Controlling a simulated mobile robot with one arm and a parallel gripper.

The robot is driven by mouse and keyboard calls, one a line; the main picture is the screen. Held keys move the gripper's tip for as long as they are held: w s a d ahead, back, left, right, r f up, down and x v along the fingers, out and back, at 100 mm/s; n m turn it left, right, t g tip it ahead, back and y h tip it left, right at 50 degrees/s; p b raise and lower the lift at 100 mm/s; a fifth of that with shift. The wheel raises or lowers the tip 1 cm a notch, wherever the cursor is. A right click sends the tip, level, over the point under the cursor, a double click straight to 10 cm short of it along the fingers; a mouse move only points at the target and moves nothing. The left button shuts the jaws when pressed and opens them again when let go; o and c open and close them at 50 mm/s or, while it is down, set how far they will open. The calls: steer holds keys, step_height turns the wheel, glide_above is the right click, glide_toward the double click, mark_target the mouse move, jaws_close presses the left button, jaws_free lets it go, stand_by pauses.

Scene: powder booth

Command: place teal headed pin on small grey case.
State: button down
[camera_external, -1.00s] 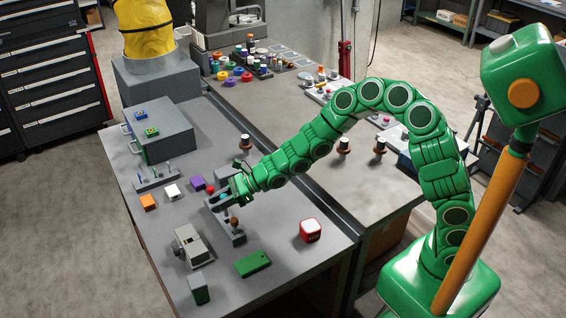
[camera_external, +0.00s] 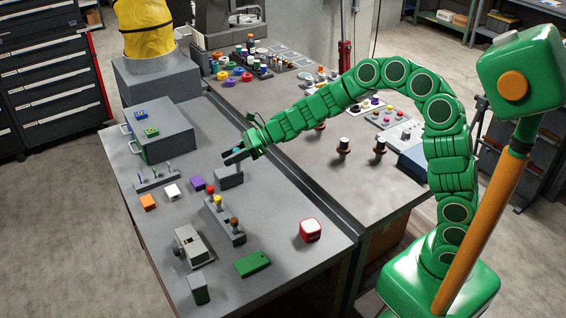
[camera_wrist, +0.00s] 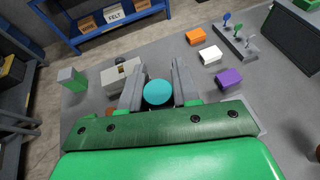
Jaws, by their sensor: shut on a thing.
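My gripper (camera_external: 233,158) is shut on the teal headed pin (camera_wrist: 158,92), whose round head shows between the two fingers in the wrist view. In the external view, a bit of its teal head (camera_external: 238,150) shows at the fingers. The pin's shaft is hidden. My gripper is raised over the bench, just above and behind a small plain grey box (camera_external: 229,178), which appears to be the small grey case. I see nothing on the visible part of its top, and a gap seems to separate it from the fingers.
A grey rack (camera_external: 225,228) holds red, yellow and brown headed pins. Purple (camera_external: 197,182), white (camera_external: 171,191) and orange (camera_external: 148,202) blocks lie to the left. A larger grey drawer box (camera_external: 165,130) stands behind. A red-and-white cube (camera_external: 310,231) sits at the right.

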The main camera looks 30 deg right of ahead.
steer(key=w+d+r, duration=0.2)
steer(key=d+r, duration=0.1)
steer(key=d, duration=0.5)
glide_above(223, 171)
steer(key=shift+f, duration=6.75)
steer(key=shift+f, duration=0.1)
steer(key=c, duration=0.8)
jaws_free()
